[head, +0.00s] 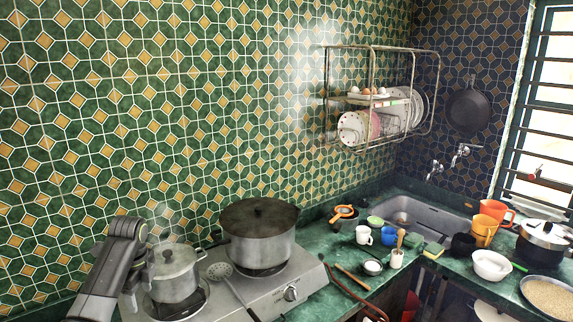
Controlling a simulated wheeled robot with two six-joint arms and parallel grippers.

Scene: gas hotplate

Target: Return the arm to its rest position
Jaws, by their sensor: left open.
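My left gripper (137,287) is at the lower left, at the end of my grey arm, and is open. It is beside the left edge of the gas hotplate (286,277), close to the small lidded pot (174,274); I cannot tell whether it touches the pot. The small pot stands on the left burner, with faint steam above it. A large lidded pot (262,243) stands on the back right burner. The hotplate's control knob (291,293) shows on the front right. My right gripper is not in view.
A skimmer (222,271) lies across the hotplate between the pots. Mugs, a pestle and small items crowd the green counter (318,252) to the right. A sink (425,220) lies behind them, with a wire dish rack (385,95) on the wall above.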

